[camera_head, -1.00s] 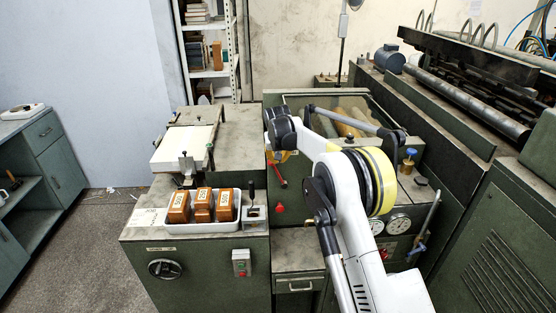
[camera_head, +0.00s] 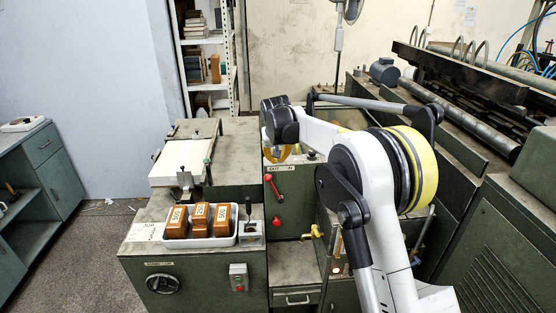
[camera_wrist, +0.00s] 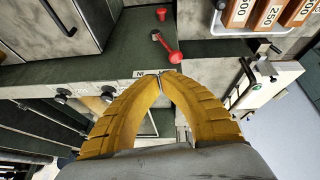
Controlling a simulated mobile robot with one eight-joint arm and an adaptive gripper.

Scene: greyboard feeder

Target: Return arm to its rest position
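My gripper (camera_head: 277,153) shows in the head view as yellow fingers, partly hidden by my wrist, in front of the green machine. In the wrist view my gripper (camera_wrist: 163,77) has its two ribbed yellow fingers curving together, with the tips meeting and nothing visible between them. My arm reaches up from the bottom right and bends back at a large yellow-banded joint. The gripper is near a red-handled lever (camera_head: 272,187) on the machine front, apart from it in the wrist view (camera_wrist: 167,48).
A white tray (camera_head: 199,242) with brown numbered blocks (camera_head: 200,216) stands on the left cabinet. A white sheet stack (camera_head: 181,160) lies behind it. A roller machine (camera_head: 470,120) fills the right side. Open floor (camera_head: 100,265) lies at left.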

